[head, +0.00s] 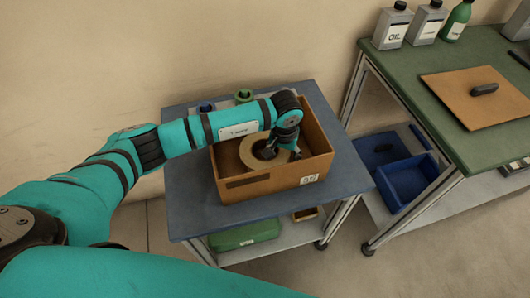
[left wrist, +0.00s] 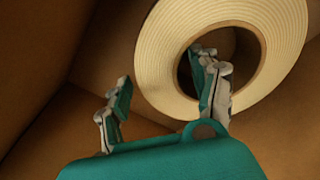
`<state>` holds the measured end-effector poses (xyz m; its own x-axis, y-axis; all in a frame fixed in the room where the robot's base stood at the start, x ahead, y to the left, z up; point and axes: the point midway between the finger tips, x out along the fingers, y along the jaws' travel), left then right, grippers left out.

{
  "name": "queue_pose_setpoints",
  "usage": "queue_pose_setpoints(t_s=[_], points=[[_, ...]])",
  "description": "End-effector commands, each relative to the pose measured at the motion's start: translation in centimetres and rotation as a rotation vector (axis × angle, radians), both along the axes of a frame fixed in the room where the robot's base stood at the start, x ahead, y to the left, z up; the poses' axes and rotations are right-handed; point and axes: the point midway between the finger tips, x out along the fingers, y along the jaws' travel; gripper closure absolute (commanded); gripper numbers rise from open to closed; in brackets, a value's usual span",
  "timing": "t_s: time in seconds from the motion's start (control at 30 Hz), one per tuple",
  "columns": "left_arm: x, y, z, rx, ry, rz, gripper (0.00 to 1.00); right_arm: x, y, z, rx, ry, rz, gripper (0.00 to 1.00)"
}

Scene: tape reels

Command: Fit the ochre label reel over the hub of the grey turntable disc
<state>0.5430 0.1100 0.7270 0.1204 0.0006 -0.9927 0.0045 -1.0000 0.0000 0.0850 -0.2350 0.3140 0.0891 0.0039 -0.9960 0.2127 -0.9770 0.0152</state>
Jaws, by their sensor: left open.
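The ochre label reel (head: 246,152), a pale ring with a wide hole, leans or lies inside an open cardboard box (head: 221,179). It also shows in the left wrist view (left wrist: 160,62). My left gripper (head: 281,151) is open, reaching down into the box at the reel. In the left wrist view, my left gripper (left wrist: 165,98) has one finger outside the ring's lower left edge and the other in front of or in the hole; I cannot tell how deep. I cannot make out a grey turntable disc. My right gripper is out of view.
The box stands on a blue-topped cart (head: 190,218). To the right is a green-topped bench (head: 425,118) with an orange-brown board (head: 455,100) bearing a dark piece (head: 484,89), plus bottles behind. Blue bins (head: 408,182) sit on its lower shelf.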

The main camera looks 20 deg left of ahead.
Motion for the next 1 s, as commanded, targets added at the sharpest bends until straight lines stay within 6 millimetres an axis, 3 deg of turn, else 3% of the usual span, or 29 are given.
queue_pose_setpoints(t_s=[0.07, 0.57, 1.0], points=[[0.01, 0.00, 0.03, 0.000, 0.000, 0.000, 0.36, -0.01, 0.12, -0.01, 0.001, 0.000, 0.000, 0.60], [0.01, 0.02, 0.06, 0.001, 0.000, 0.000, 1.00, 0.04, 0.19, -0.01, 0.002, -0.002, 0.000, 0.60], [0.18, 0.01, 0.89, 0.000, -0.005, 0.001, 1.00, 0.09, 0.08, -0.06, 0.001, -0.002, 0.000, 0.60]])
